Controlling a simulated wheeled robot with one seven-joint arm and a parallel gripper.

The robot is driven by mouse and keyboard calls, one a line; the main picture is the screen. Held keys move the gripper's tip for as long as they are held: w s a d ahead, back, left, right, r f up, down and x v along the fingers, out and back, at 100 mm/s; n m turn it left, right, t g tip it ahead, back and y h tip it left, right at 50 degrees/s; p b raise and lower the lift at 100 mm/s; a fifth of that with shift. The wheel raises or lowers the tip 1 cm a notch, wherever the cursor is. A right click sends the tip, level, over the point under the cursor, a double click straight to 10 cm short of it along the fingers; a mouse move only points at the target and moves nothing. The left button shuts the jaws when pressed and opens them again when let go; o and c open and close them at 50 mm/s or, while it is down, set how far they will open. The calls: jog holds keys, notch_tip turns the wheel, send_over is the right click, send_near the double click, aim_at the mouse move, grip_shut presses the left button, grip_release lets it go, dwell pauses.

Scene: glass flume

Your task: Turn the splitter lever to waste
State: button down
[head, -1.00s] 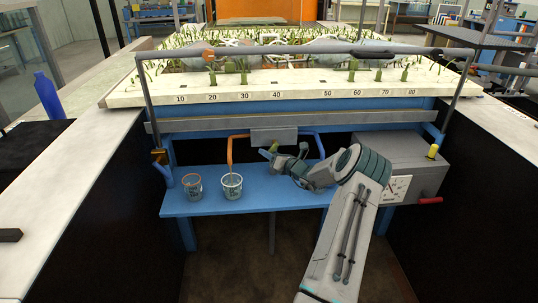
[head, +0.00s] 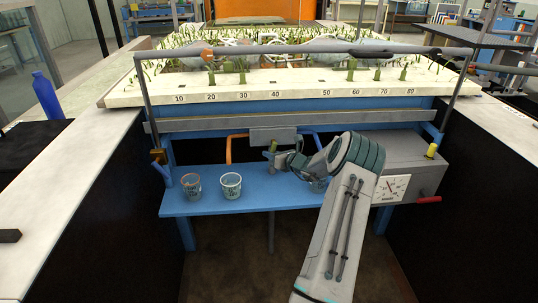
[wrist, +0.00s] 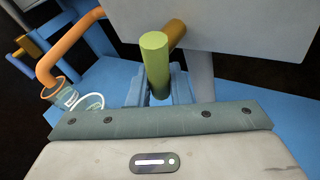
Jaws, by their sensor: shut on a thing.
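The splitter box (head: 272,135) is a grey block under the flume's front edge. Its lever is a short green-yellow cylinder (wrist: 156,62) on a brass-coloured shaft (wrist: 178,33), and it stands about upright in the wrist view. The lever's top also shows in the head view (head: 274,146). My gripper (wrist: 160,88) is shut on the lever's lower part, which the fingers partly hide. An orange pipe (head: 229,150) leaves the box on the left and a blue pipe (head: 318,142) on the right. No stream shows below the orange pipe.
Two clear cups stand on the blue shelf at left, one (head: 192,186) beside the other (head: 231,185). Another cup (head: 318,185) is partly hidden by my arm. A grey box with a dial (head: 391,188) is right of my arm.

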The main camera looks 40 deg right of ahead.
jog(key=shift+s+d+f+n+g+h+b, duration=0.15)
jog(key=shift+d+n+g+h+b, duration=0.1)
jog(key=shift+n+g, duration=0.2)
jog(key=shift+s+d+r+n+g+h+b, duration=0.15)
jog(key=shift+d+n+g+b, duration=0.1)
jog(key=shift+n+g, duration=0.15)
jog(key=shift+f, duration=0.1)
jog(key=c, duration=1.3)
grip_release()
jog(key=shift+s, duration=0.1)
jog(key=v, duration=1.3)
jog(key=shift+s+a+r, duration=0.1)
jog(key=shift+s+r, duration=0.15)
